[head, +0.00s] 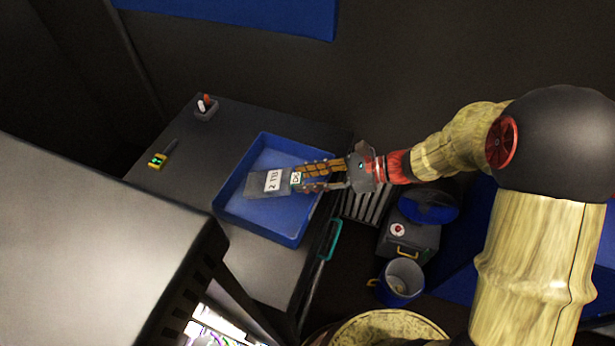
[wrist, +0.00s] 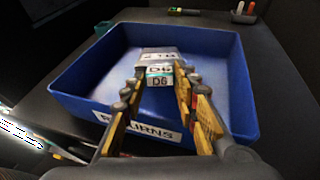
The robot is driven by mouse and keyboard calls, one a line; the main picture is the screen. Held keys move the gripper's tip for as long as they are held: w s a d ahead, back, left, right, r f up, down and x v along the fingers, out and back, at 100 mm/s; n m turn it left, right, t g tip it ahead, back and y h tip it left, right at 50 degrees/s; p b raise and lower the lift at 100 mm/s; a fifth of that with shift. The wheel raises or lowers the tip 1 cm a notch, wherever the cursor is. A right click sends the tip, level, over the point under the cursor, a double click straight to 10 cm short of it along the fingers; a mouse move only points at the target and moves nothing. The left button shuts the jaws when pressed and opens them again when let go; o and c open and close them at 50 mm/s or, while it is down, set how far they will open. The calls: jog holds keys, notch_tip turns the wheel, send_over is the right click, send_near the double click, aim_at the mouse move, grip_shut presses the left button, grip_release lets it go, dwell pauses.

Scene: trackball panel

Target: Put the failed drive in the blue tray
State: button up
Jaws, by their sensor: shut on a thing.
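The drive (head: 267,182) is a grey slab with a white "2 TB" label. In the wrist view the drive (wrist: 158,63) shows a "D6" label on its near end. My gripper (head: 297,178) is shut on that near end. In the wrist view my gripper (wrist: 160,88) has a yellow-padded finger on each side of the drive. The blue tray (head: 229,190) sits on a dark cabinet top, and the drive is over its inside. The tray (wrist: 85,80) carries a "RETURNS" label on its near wall. I cannot tell whether the drive touches the tray floor.
A small cup with pens (head: 205,108) and a yellow-handled tool (head: 159,158) lie on the cabinet top (head: 185,190) left of the tray. A large grey box (head: 90,240) stands at lower left. A blue-and-white bucket (head: 402,279) and a grey bin (head: 408,238) stand below right.

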jog(key=shift+f, duration=0.25)
jog(key=o, duration=1.3)
jog(key=shift+s, duration=0.1)
jog(key=shift+c, duration=0.2)
jog(key=shift+f, duration=0.1)
jog(key=shift+d, duration=0.1)
jog(key=w+v, duration=0.1)
jog(key=v, duration=1)
jog(key=shift+s+d+r, duration=0.35)
jog(key=shift+s+r, duration=0.05)
jog(key=shift+s, duration=0.1)
